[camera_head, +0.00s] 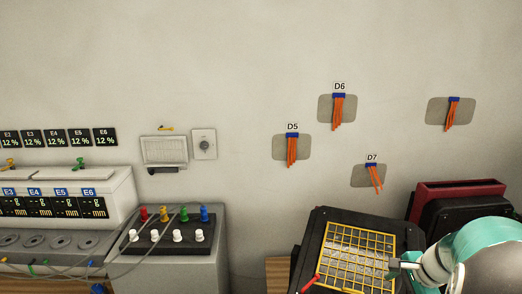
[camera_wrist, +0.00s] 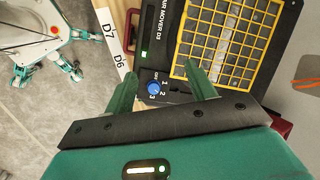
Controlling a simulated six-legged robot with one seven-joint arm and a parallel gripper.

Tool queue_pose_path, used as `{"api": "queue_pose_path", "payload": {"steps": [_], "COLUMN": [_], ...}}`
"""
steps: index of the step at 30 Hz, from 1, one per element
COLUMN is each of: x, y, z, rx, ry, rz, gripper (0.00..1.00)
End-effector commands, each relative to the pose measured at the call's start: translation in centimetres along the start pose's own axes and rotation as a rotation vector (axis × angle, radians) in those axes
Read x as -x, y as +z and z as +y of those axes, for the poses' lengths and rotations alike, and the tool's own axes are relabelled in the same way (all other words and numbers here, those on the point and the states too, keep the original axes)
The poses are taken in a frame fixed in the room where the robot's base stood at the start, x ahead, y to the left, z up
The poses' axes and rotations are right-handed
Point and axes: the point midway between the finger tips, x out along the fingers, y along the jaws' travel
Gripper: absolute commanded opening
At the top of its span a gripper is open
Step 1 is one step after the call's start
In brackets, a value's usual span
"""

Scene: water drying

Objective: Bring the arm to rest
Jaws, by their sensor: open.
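My gripper (camera_wrist: 160,74) is open in the wrist view, its two green fingers spread apart with nothing held between them. A blue knob (camera_wrist: 153,88) on the black air mover (camera_wrist: 170,30) shows between the fingers, with visible gaps to both. In the head view, my teal and white arm (camera_head: 485,250) reaches in from the lower right. Its grey end (camera_head: 396,269) is at the right side of the air mover's yellow grille (camera_head: 345,258). The fingers cannot be made out clearly there.
A red and black unit (camera_head: 455,205) stands behind my arm. A console with coloured knobs (camera_head: 172,240) and a meter bench (camera_head: 65,205) stand left. Orange wire bundles (camera_head: 338,110) hang on the wall. Floor gap lies between console and air mover.

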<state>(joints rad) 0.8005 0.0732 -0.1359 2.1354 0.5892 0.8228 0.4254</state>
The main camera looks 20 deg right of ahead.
Motion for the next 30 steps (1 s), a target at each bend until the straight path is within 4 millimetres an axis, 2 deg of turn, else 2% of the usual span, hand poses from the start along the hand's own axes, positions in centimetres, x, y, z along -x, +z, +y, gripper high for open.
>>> {"api": "queue_pose_path", "payload": {"steps": [1,6,12,15,18,21,25,30], "x": [0.8,2.9,5.7,7.0,8.2,9.1,9.6,9.6], "y": [3.6,13.3,22.6,26.2,28.9,30.5,31.3,31.4], "z": [-1.0,-1.4,1.0,2.9,4.9,6.4,7.5,7.6], "rx": [0.134,0.553,1.036,1.273,1.488,1.647,1.752,1.770], "ry": [0.006,0.034,0.048,0.045,0.037,0.029,0.023,0.025], "rz": [-0.006,-0.013,0.004,0.026,0.054,0.084,0.107,0.111], "gripper": [0.55,0.55,0.55,0.55,0.55,0.55,0.55,0.55]}}
